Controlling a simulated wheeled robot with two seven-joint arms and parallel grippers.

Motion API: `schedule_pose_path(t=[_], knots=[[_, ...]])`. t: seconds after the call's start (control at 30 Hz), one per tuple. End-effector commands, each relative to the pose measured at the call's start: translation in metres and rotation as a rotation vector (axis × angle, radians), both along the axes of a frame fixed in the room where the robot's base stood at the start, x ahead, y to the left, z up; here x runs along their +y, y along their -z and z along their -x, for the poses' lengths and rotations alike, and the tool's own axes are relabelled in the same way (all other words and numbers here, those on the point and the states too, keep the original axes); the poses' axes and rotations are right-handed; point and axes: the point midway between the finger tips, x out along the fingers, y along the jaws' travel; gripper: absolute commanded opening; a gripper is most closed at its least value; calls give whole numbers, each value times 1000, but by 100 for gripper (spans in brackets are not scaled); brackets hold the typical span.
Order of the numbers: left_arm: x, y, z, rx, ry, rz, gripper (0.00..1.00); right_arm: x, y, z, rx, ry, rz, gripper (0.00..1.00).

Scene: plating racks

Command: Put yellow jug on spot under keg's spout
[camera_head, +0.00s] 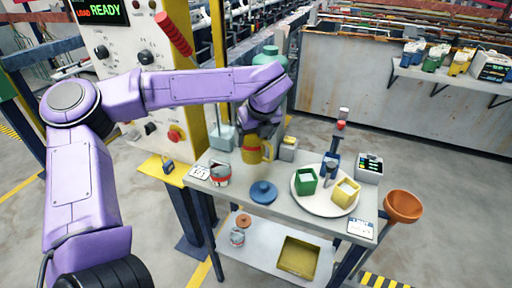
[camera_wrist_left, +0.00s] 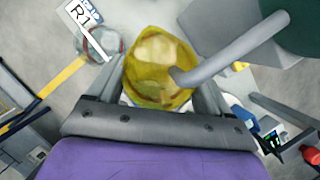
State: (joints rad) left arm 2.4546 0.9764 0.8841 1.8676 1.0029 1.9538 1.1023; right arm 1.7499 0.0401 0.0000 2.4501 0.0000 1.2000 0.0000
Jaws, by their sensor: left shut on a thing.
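The yellow jug (camera_head: 251,156) stands upright, on or just above the back left of the grey table (camera_head: 222,196); contact cannot be told. My left gripper (camera_head: 260,134) is shut on it from above. In the left wrist view, the jug's open mouth (camera_wrist_left: 157,55) lies between the fingers of the left gripper (camera_wrist_left: 160,92). A grey spout (camera_wrist_left: 228,52) reaches from the upper right to over the jug's right rim. The grey-green keg (camera_head: 270,57) is partly hidden behind my left arm. The spot under the jug is hidden. My right gripper is out of view.
A white round tray (camera_head: 312,207) holds a green box (camera_head: 305,181) and a yellow box (camera_head: 345,193). A blue lid (camera_head: 263,192) and a grey-red pot (camera_head: 220,175) stand in front of the jug. An orange funnel (camera_head: 403,206) is at the table's right.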

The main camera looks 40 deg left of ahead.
Motion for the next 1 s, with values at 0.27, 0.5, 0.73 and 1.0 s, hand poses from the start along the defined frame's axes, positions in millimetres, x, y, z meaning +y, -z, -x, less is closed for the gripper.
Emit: schedule_pose_path(t=[0.27, 0.5, 0.73, 1.0], knots=[[2, 29, -8, 1, 2, 0, 49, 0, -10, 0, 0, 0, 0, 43], [2, 63, -7, 4, 2, 1, 49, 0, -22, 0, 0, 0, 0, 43], [3, 70, -11, -1, 0, 0, 49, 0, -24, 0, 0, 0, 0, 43], [3, 74, -11, -1, 0, 0, 96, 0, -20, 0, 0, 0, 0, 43]])
